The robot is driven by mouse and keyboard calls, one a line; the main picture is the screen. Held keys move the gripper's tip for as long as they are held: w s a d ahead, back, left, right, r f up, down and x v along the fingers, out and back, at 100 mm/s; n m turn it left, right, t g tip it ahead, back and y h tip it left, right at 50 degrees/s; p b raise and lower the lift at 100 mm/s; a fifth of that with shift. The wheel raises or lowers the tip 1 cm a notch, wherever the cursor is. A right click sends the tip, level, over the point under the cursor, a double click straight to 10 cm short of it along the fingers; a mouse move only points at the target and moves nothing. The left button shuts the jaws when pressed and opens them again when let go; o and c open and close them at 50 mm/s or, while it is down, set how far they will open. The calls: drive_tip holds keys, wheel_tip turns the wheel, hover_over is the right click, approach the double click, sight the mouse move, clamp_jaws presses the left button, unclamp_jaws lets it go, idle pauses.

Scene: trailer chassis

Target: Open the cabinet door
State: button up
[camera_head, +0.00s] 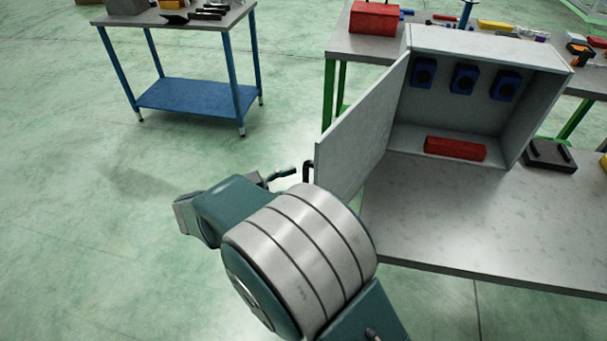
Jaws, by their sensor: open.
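The grey cabinet (535,110) stands on a workbench at the right of the head view. Its door (360,128) is swung wide open on its left side, toward me, so the inside shows. A dark door handle (308,172) sticks out at the door's lower free edge. My gripper (283,174) is just left of the handle, largely hidden behind my arm. One dark finger shows, apart from the handle. The gripper is open, with nothing visible in it.
Inside the cabinet are blue units (464,79) on the back wall and a red box (455,148). A dark block (549,156) lies right of it on the workbench (470,225). A blue-legged table (195,98) stands back left. The floor between is clear.

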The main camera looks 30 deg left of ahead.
drive_tip(key=v, duration=0.9)
drive_tip(key=shift+a, duration=0.1)
